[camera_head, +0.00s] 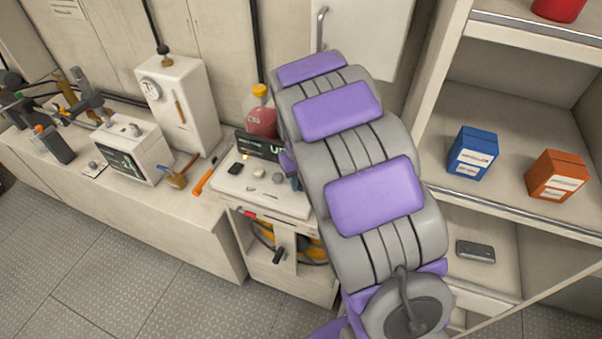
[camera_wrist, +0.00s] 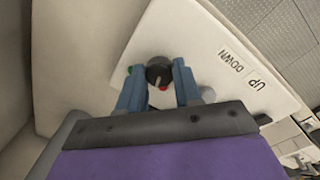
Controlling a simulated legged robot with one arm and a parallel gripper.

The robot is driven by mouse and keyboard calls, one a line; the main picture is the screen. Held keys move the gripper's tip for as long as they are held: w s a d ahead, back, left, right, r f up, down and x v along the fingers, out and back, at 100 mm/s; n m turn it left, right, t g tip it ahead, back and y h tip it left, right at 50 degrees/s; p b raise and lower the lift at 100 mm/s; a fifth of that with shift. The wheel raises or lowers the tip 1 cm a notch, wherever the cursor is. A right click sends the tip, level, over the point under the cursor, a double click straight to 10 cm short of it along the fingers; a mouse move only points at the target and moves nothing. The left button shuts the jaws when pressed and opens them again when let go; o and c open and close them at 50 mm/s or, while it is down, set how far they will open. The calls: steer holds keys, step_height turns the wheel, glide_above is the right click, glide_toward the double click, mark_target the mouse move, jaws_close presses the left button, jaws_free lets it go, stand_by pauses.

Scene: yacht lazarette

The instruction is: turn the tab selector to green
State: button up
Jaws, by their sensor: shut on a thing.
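The tab selector is a round black knob (camera_wrist: 157,73) with a pale pointer line, set on a white panel (camera_wrist: 205,45) in the wrist view. A green dot (camera_wrist: 128,70) lies left of the knob and a red dot (camera_wrist: 163,88) at its lower edge. The pointer line seems to face down, toward the red dot. My gripper (camera_wrist: 158,76) has one blue finger on each side of the knob and is shut on it. In the head view my arm hides the knob and most of the gripper, over a white-topped console (camera_head: 237,186).
The panel carries the words DOWN and UP, and a grey round part (camera_wrist: 207,94) sits right of the fingers. A red bottle (camera_head: 261,120) stands behind the console, an orange-handled tool (camera_head: 205,178) to its left. Shelves at right hold a blue box (camera_head: 471,155) and an orange box (camera_head: 556,177).

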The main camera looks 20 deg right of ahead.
steer(key=m+p, duration=0.3)
steer(key=m, duration=0.2)
steer(key=shift+r+m+p, duration=0.1)
steer(key=shift+m+p, duration=0.2)
steer(key=shift+p, duration=0.05)
steer(key=m+p, duration=0.3)
steer(key=m, duration=0.2)
steer(key=shift+m, duration=0.3)
steer(key=o, duration=1)
steer(key=shift+a, duration=0.1)
steer(key=shift+o, duration=0.2)
step_height(320, 180, up, 17)
steer(key=p, duration=0.1)
steer(key=shift+w+a, duration=0.25)
steer(key=shift+w, duration=0.1)
steer(key=shift+s, duration=0.1)
